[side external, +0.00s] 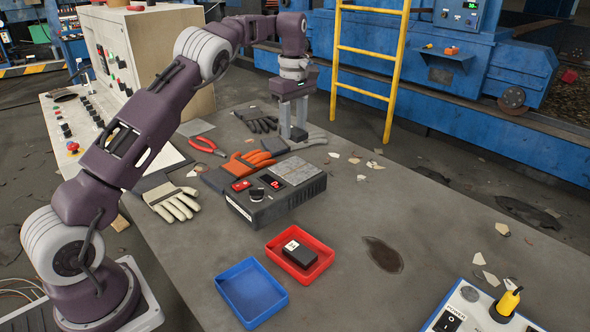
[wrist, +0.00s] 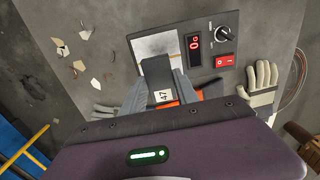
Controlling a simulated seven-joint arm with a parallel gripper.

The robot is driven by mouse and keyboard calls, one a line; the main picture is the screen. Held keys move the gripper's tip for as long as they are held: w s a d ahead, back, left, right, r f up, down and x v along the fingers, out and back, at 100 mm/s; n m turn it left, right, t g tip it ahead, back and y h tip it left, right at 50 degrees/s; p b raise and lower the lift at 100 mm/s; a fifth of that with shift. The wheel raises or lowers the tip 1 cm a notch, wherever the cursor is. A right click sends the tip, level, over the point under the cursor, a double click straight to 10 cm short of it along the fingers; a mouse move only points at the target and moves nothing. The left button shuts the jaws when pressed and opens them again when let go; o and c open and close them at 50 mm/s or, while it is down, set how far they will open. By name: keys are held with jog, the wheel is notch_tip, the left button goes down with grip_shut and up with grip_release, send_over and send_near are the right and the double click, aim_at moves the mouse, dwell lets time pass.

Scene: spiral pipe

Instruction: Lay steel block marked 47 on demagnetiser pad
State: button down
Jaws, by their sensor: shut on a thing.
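My gripper (side external: 293,136) is shut on a dark steel block (wrist: 157,72) with a white label reading 47 in the wrist view. In the side view I cannot make out the block between the fingers. The demagnetiser (side external: 275,192) is a dark box with a grey metal pad (side external: 297,170) on top, and the pad looks bare. My gripper is beyond this box, raised over the gloves. In the wrist view the block's far end overlaps the pad (wrist: 180,43) in the picture, hiding part of it; the side view shows them apart.
A red tray (side external: 328,262) holds another dark labelled block (side external: 299,254), its number unclear. A blue tray (side external: 250,293) is empty. Orange-and-grey gloves (side external: 240,165), red pliers (side external: 205,145) and a pale glove (side external: 172,200) lie near the demagnetiser. Chips litter the bench.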

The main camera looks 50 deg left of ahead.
aim_at(295, 169)
notch_tip(295, 169, down, 10)
jog(key=shift+w+d+r, duration=0.1)
jog(key=shift+w+d, duration=0.05)
jog(key=c, duration=0.9)
grip_release()
